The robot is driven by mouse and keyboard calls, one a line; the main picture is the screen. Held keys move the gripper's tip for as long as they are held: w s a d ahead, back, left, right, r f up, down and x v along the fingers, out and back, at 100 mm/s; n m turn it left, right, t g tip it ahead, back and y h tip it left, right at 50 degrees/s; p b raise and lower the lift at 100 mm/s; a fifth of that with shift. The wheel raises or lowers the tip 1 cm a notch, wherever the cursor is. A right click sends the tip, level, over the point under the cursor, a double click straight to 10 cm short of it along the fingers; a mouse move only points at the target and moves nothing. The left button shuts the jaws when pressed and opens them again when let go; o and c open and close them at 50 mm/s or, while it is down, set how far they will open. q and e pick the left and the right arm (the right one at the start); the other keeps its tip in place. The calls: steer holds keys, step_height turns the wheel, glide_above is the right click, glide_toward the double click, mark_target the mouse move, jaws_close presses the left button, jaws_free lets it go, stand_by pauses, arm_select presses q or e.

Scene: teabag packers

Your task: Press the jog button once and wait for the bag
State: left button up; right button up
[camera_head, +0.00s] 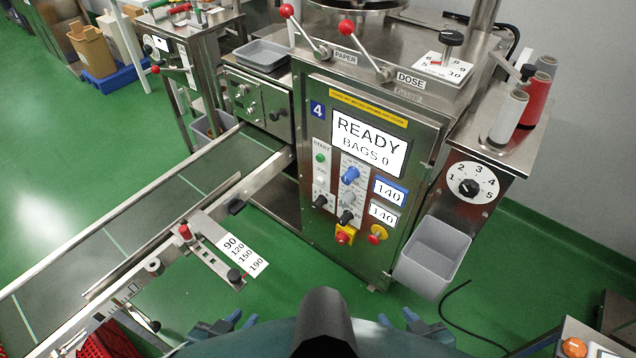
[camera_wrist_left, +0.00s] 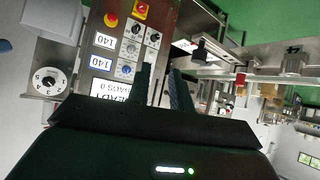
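The packing machine's control panel (camera_head: 350,180) carries a display (camera_head: 368,143) reading "READY BAGS 0". Below it are a green button (camera_head: 320,158) under a START label, a blue knob (camera_head: 350,174), several black knobs, two "140" readouts and red buttons on the lower edge. I cannot read which control is the jog button. My left gripper (camera_head: 236,318) is low in the head view, apart from the panel; its fingers (camera_wrist_left: 160,88) stand apart and empty in the left wrist view. My right gripper (camera_head: 405,318) is at lower right, its fingers apart and empty. No bag is visible.
A conveyor (camera_head: 130,215) runs from the machine to the lower left, with a guide scale plate (camera_head: 243,256) beside it. A grey bin (camera_head: 432,257) hangs at the machine's right. Thread spools (camera_head: 508,116) stand above it. Green floor is open before the panel.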

arm_select(q)
jaws_close()
steer(key=shift+w, duration=0.15)
steer(key=shift+r, duration=0.1)
stand_by(1.0)
